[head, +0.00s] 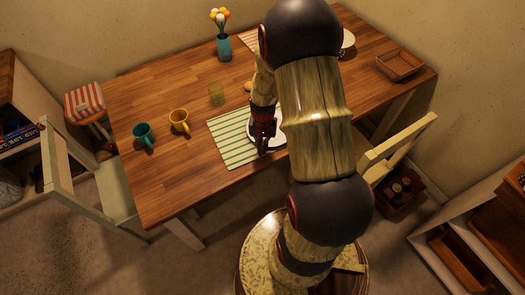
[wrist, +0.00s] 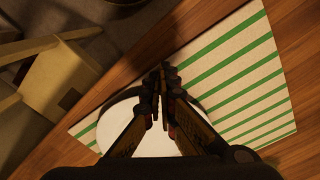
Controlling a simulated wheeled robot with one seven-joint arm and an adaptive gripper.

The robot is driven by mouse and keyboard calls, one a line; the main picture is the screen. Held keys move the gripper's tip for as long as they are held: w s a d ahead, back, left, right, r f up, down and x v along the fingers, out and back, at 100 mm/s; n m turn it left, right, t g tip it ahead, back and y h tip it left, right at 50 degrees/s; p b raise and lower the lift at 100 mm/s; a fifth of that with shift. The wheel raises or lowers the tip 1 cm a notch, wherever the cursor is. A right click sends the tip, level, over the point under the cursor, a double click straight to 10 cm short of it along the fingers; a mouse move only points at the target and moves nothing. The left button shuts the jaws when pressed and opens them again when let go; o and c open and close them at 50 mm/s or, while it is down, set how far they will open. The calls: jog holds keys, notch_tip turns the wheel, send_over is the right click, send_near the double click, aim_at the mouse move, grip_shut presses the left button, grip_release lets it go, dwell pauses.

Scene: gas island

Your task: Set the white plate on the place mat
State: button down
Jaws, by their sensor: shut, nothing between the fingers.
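The place mat (head: 229,139), white with green stripes, lies near the front edge of the wooden table. It fills much of the wrist view (wrist: 238,72). The white plate (head: 276,136) lies at the mat's right part in the head view, largely hidden by my arm. In the wrist view the plate (wrist: 121,114) overlaps the mat below my fingers and looks flat; its near side is hidden by my gripper. My gripper (wrist: 164,72) is shut and empty, its fingertips above the plate's rim area. In the head view my gripper (head: 263,148) points down there.
A teal mug (head: 143,134), a yellow mug (head: 180,120) and a glass (head: 216,93) stand left of the mat. A vase of flowers (head: 223,46), another white plate (head: 348,40) and a basket (head: 400,64) are farther back. Chairs flank the table.

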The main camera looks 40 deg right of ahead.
jog(key=shift+w+d+p, duration=0.25)
jog(key=shift+w+d, duration=0.4)
jog(key=shift+d, duration=0.2)
jog(key=shift+w+d+p, duration=0.25)
jog(key=shift+w+d, duration=0.4)
jog(key=shift+d, duration=0.15)
jog(key=shift+a, duration=0.1)
